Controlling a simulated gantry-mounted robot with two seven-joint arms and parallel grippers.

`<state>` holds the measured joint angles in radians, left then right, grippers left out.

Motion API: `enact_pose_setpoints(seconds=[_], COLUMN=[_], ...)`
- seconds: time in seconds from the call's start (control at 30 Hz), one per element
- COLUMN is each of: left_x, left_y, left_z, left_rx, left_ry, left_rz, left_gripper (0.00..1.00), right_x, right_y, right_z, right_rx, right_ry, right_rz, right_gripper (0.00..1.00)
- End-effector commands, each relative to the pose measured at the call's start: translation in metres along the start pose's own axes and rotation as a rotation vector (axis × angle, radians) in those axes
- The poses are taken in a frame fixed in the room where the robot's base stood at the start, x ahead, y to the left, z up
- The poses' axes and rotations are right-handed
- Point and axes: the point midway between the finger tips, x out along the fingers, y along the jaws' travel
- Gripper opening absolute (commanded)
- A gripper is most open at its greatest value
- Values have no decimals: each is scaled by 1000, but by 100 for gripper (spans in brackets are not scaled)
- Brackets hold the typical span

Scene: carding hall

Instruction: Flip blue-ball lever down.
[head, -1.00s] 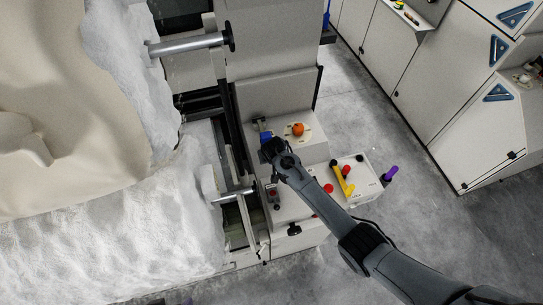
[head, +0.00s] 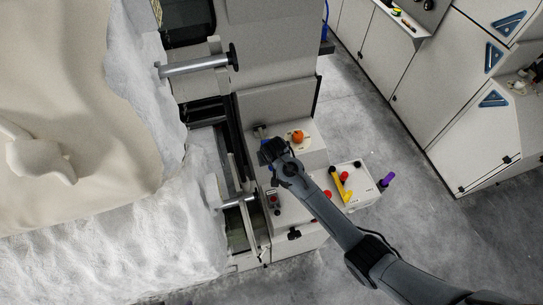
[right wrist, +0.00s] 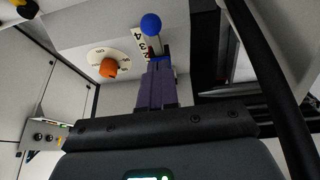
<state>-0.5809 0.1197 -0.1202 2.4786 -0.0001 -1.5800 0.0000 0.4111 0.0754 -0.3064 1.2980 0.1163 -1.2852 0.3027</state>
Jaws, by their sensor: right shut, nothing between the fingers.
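The blue-ball lever shows in the right wrist view as a blue ball (right wrist: 151,24) on a short stem, beside a numbered scale plate (right wrist: 139,42). My right gripper (right wrist: 157,66) is shut and empty. Its fingertips are just below the ball and stem in that view; I cannot tell whether they touch. In the head view my right gripper (head: 268,149) is over the control box, left of the orange knob, and hides most of the lever. My left gripper is in neither view.
The orange knob (head: 298,136) sits on a round dial close by. A yellow handle (head: 342,186), red buttons and a purple-topped lever (head: 387,180) are to the right. White fibre (head: 130,230) lies left. Open floor (head: 385,135) lies beyond the box.

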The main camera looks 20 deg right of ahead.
Motion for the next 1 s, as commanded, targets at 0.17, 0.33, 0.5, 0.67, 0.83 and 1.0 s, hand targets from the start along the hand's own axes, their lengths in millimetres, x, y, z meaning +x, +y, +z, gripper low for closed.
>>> enact_pose_setpoints(seconds=[0.17,0.33,0.5,0.67,0.83,1.0], left_x=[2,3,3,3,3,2], left_y=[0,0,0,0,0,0], left_z=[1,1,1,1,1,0], left_rx=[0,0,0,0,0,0], left_ry=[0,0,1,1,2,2], left_rz=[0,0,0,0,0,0], left_gripper=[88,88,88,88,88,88], right_x=[-25,-39,-45,-45,-45,-43], right_y=[0,0,0,0,0,0], right_z=[1,2,3,3,2,6], right_rx=[0,1,1,1,1,0], right_ry=[2,2,1,1,1,-6], right_rz=[0,0,0,0,0,1], right_gripper=[0,0,0,0,0,0])
